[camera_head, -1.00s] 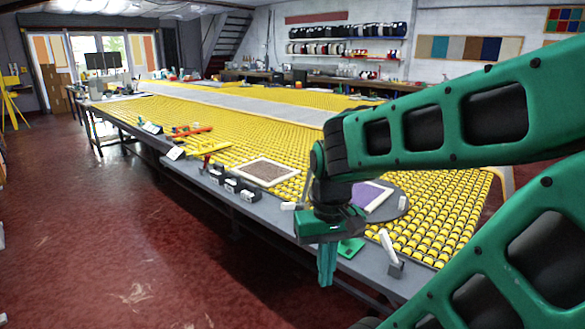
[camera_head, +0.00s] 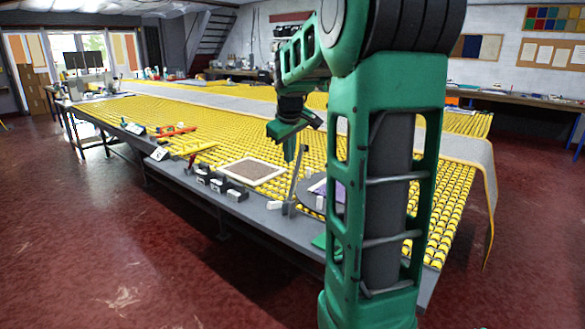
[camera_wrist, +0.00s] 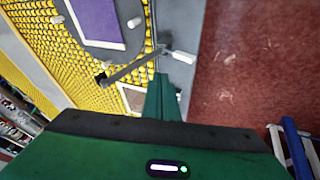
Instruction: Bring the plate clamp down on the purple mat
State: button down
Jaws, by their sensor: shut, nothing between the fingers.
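The purple mat (camera_head: 327,188) with a pale border lies on a round dark plate (camera_head: 310,203), partly hidden behind my arm. It also shows at the top of the wrist view (camera_wrist: 97,22). What looks like the plate clamp (camera_head: 296,182) is a thin grey bar, raised and slightly tilted, beside the round plate at the table's front edge. In the wrist view its bar (camera_wrist: 132,67) runs from a white piece to a dark end. My gripper (camera_head: 289,158) is shut and empty, fingers down, close beside the bar; I cannot tell if they touch (camera_wrist: 163,78).
A brown framed mat (camera_head: 253,171) lies left of the clamp. Several black blocks (camera_head: 220,185) line the front edge. Yellow rollers (camera_head: 135,108) cover most of the table. Red floor in front is open.

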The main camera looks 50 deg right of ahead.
jog(key=w+d, duration=0.1)
jog(key=w+d+r, duration=0.1)
jog(key=shift+w+d+r+n, duration=0.1)
jog(key=shift+w+d+n, duration=0.2)
jog(key=shift+w, duration=0.1)
jog(key=w+d+f, duration=0.4)
jog(key=d+f, duration=0.3)
jog(key=f, duration=0.3)
jog(key=shift+d, duration=0.15)
